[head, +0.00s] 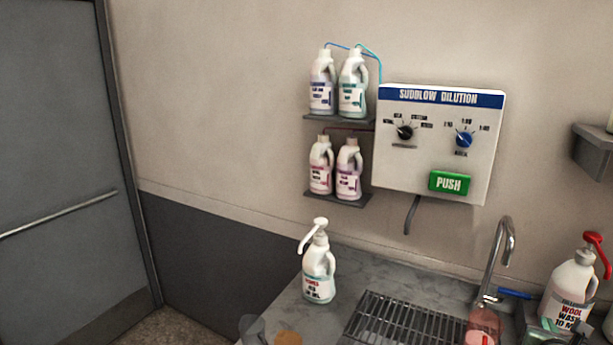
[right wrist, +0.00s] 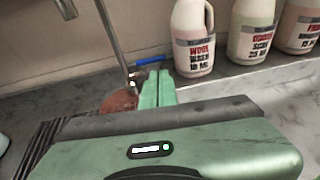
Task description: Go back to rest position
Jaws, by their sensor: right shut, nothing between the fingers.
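My right gripper (head: 549,325) is at the lower right edge of the head view, in front of the white wool wash bottle with a red pump (head: 572,290). In the right wrist view its two green fingers (right wrist: 154,88) are together with nothing between them. They point toward the tap and a reddish bottle (right wrist: 118,103), and the wool wash bottle (right wrist: 193,38) stands to their right. My left gripper is not in view.
A white pump bottle (head: 318,275) stands on the grey counter, left of the drain grate (head: 395,320). A curved tap (head: 497,255) rises behind. The wall carries a dilution panel (head: 440,130) and shelved jugs (head: 322,82). A grey door (head: 60,150) is at left.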

